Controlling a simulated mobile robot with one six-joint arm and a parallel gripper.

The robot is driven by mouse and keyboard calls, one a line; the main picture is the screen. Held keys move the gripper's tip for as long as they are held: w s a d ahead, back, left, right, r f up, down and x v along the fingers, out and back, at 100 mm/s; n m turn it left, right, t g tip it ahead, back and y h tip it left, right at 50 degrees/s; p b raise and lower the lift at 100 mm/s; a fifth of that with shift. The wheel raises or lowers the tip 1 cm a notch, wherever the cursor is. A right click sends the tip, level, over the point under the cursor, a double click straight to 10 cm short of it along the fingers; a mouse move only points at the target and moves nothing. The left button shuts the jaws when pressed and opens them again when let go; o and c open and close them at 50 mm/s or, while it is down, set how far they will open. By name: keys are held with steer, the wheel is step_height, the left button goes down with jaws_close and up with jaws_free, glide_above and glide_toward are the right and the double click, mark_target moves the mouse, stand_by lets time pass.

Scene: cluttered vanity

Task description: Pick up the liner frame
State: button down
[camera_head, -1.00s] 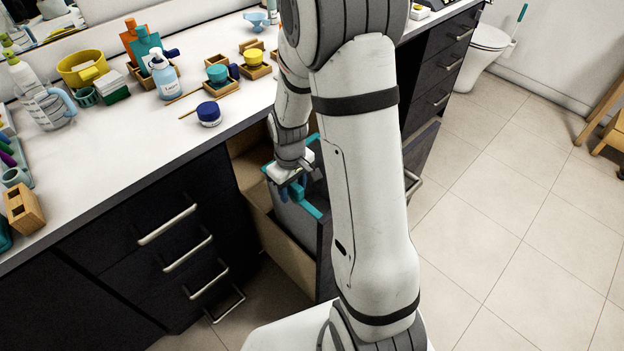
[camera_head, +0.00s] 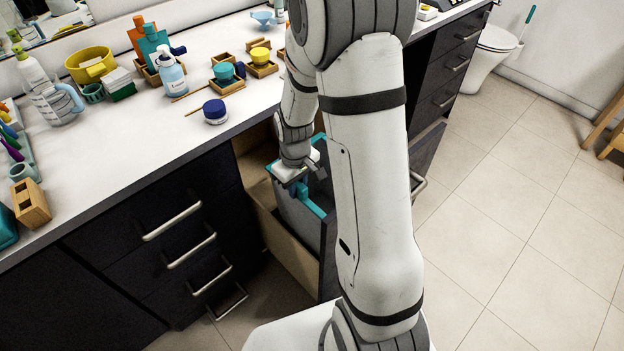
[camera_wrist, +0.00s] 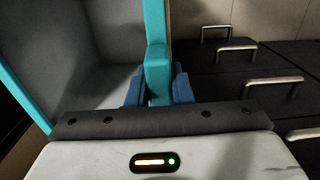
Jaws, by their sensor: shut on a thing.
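The liner frame (camera_head: 315,209) is a teal rim around a grey bin in the pulled-out drawer. In the wrist view the teal frame (camera_wrist: 156,28) runs along the top edge of the grey bin, with a raised teal block between my fingers. My gripper (camera_wrist: 158,90) has its blue fingers shut on this block, one on each side. In the head view my gripper (camera_head: 298,188) is at the near left part of the frame, partly hidden by my wrist. My arm hides the right part of the frame.
The open drawer (camera_head: 285,246) with light wooden sides surrounds the grey bin (camera_head: 297,214). Dark drawer fronts with metal handles (camera_head: 172,221) stand to its left. The white counter (camera_head: 125,140) above holds a blue jar (camera_head: 215,112), bottles and wooden trays.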

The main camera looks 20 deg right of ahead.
step_height(320, 180, up, 22)
steer(key=p, duration=0.6)
stand_by(0.5)
